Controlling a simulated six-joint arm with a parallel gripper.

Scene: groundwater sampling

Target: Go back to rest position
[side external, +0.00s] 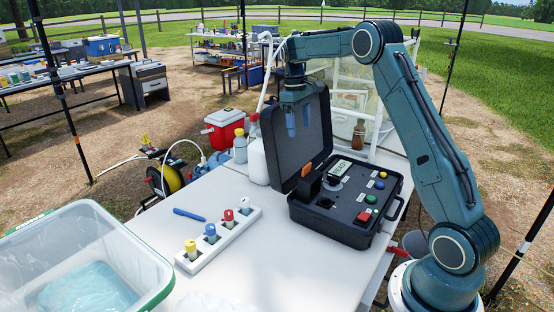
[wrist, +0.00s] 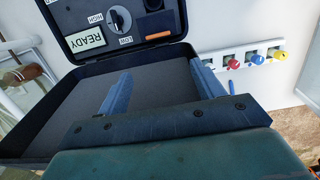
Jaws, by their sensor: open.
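My gripper (side external: 298,126) hangs above the table in front of the raised lid of the black instrument case (side external: 348,222). In the wrist view, its two blue fingers (wrist: 160,75) are spread wide apart with nothing between them. Behind them are the case's dark lid and part of its panel, with a READY label (wrist: 87,40) and a dial (wrist: 119,18) marked HIGH and LOW. My arm bends up and over from the right side.
A white rack (side external: 220,240) holds vials with yellow, blue, red and white caps. A blue pen (side external: 189,214) lies beside it. A clear bin (side external: 85,265) stands front left. Bottles (side external: 257,155) stand behind the case's left side.

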